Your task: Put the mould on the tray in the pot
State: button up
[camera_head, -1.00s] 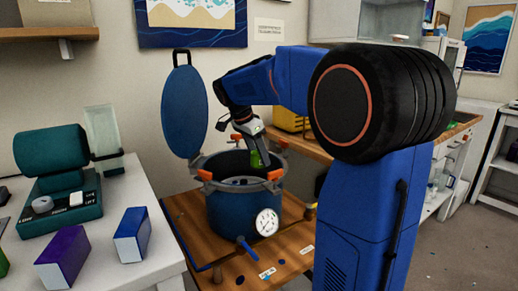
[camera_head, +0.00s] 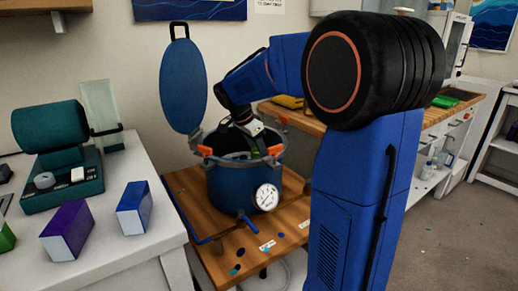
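The pot (camera_head: 232,187) is a blue round vessel with orange clamps and a white gauge on its front, standing on a wooden stand. Its blue lid (camera_head: 183,86) is swung up at the back left. My gripper (camera_head: 255,152) reaches down into the open mouth of the pot, and its fingertips are mostly hidden by the rim and clamps. A small patch of green shows at the fingers, but I cannot tell whether it is the mould. No tray inside the pot can be made out.
At left, a white table (camera_head: 100,262) bears a teal machine (camera_head: 60,150), a purple block (camera_head: 68,231) and a blue block (camera_head: 133,208). A wooden bench (camera_head: 455,112) with a green item (camera_head: 445,101) runs behind my arm. Blue piping lies beside the pot on the stand.

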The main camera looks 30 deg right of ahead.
jog(key=shift+f, duration=0.6)
dwell(0.5)
jog(key=o, duration=1.1)
jog(key=shift+o, duration=0.2)
notch_tip(320, 180, up, 15)
dwell(0.5)
dwell(0.4)
